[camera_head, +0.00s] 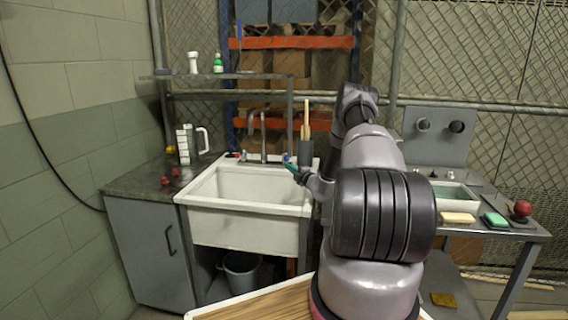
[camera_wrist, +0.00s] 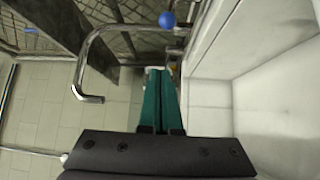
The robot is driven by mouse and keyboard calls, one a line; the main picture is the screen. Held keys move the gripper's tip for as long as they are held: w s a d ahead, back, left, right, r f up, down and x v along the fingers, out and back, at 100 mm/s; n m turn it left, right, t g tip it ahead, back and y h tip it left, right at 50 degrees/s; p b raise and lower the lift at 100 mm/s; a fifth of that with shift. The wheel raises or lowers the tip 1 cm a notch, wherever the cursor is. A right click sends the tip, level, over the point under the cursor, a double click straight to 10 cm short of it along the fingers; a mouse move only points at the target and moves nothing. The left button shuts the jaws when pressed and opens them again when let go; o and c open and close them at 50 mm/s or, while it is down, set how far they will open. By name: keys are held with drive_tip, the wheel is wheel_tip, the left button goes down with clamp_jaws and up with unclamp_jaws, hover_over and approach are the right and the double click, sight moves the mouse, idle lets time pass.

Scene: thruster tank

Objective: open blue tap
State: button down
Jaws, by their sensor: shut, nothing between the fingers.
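The blue tap (camera_head: 286,158) is a small blue knob at the sink's back right, beside the metal faucet (camera_head: 263,138). In the wrist view the blue tap (camera_wrist: 167,19) is a round blue ball near the top, with the curved faucet spout (camera_wrist: 88,55) to its left. My gripper (camera_head: 289,166) has teal fingers and is very close to the blue tap in the head view. In the wrist view my gripper's fingers (camera_wrist: 159,70) are together and empty, pointing towards the blue tap, with a visible gap. I cannot tell the tap's turn position.
The white sink (camera_head: 240,232) lies in front of the faucet, its basin empty. A red tap (camera_head: 233,155) is at the faucet's left. A dark holder with wooden handles (camera_head: 305,150) stands just right of the blue tap. A shelf (camera_head: 225,76) hangs above.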

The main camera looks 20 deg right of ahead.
drive_tip(key=w+d+m, duration=0.1)
drive_tip(key=w, duration=0.8)
drive_tip(key=shift+d+m, duration=0.15)
drive_tip(key=shift+m, duration=0.15)
drive_tip(key=s+d, duration=0.1)
drive_tip(key=d, duration=0.5)
drive_tip(key=shift+s, duration=0.1)
idle(0.3)
